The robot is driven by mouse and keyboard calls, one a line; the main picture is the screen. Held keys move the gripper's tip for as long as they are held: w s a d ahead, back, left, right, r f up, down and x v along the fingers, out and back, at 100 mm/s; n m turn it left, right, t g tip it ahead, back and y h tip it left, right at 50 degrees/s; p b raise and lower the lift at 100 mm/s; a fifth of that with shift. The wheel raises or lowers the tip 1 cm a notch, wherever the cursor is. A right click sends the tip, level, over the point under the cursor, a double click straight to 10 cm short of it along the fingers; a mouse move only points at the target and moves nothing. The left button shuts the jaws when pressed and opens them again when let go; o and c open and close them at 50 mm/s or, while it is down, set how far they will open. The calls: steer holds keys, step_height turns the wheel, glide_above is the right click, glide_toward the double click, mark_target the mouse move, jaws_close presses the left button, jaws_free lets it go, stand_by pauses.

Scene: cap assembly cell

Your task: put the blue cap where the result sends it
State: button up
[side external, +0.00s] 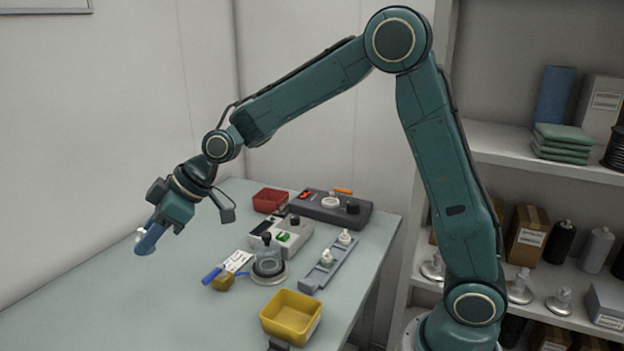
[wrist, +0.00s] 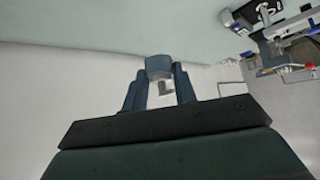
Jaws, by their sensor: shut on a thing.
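My gripper (side external: 143,247) is raised over the left part of the table, well apart from the bins and devices. In the wrist view, its two fingers (wrist: 158,90) are shut on the blue cap (wrist: 159,66), which sits between the fingertips. In the side view the cap is hard to tell from the bluish fingers. A dark device (side external: 335,208) with a red-lit patch stands at the back of the table. A light grey box (side external: 281,238) with a green patch stands in front of it. A red bin (side external: 270,200) is at the back left, and a yellow bin (side external: 291,316) at the front.
A white card (side external: 236,262), a blue pen-like item (side external: 212,275) and a small yellow block (side external: 223,282) lie left of the fixture. The table's left side is clear.

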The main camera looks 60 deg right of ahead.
steer(key=shift+d, duration=0.1)
steer(key=w+d+m+t+h, duration=0.1)
steer(key=w+d, duration=0.3)
steer(key=d, duration=0.2)
steer(key=w+d+m, duration=0.1)
steer(key=w+d, duration=0.2)
steer(key=d, duration=0.3)
steer(key=r+m+t+h, duration=0.1)
steer(key=m+t+h, duration=0.1)
steer(key=m+h, duration=0.35)
glide_above(274, 200)
steer(key=s+a, duration=0.2)
steer(key=a, duration=0.1)
steer(key=shift+m+y, duration=0.25)
steer(key=shift+m, duration=0.1)
steer(key=f, duration=1.5)
steer(key=shift+s+a+f, duration=0.2)
steer(key=shift+a+f, duration=0.05)
steer(key=shift+f, duration=0.1)
steer(key=shift+f, duration=2.15)
steer(key=shift+f, duration=0.35)
